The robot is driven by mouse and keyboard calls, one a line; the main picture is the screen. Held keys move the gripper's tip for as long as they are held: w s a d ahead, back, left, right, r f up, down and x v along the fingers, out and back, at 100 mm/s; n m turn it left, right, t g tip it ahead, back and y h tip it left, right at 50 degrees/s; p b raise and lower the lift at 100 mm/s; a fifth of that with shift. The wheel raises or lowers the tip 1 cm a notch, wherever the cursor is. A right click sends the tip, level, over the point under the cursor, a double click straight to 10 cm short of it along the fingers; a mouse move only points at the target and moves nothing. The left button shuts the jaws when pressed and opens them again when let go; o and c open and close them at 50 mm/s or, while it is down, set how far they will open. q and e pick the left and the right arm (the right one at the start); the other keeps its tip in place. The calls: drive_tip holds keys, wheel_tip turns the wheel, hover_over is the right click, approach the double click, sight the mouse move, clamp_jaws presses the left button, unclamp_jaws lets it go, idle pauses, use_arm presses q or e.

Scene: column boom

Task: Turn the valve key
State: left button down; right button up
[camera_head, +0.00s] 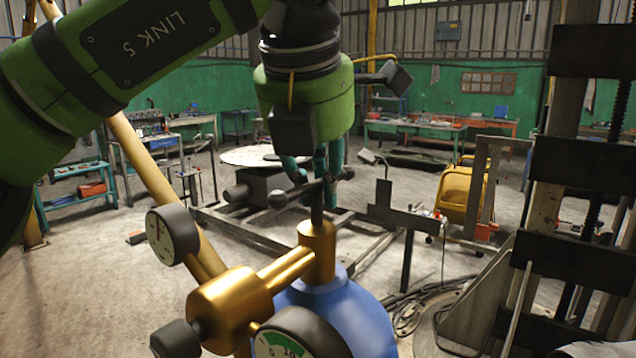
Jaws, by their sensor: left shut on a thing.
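The valve key (294,194) is a dark bar with a round knob at its left end, set across a short upright stem. The stem stands in a brass fitting (318,248) on top of a blue cylinder (345,310). My left gripper (318,168) comes down from above with its teal fingers around the bar, shut on the key near the stem. The fingers hide part of the bar. My right gripper is not in view.
A brass regulator body (232,305) with two gauges (172,235) juts toward me from the fitting. Behind are a metal floor frame (350,262), a yellow machine (459,197) and workbenches. A dark column (575,170) stands close at right. Open concrete floor lies at left.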

use_arm(q)
drive_tip(key=shift+f+n, duration=0.15)
drive_tip(key=shift+n, duration=0.15)
drive_tip(key=c, duration=1.1)
unclamp_jaws()
drive_tip(key=shift+w, duration=0.1)
drive_tip(key=shift+c, duration=0.2)
drive_tip(key=d+v, duration=0.1)
drive_tip(key=v, duration=1.1)
drive_tip(key=shift+a, duration=0.3)
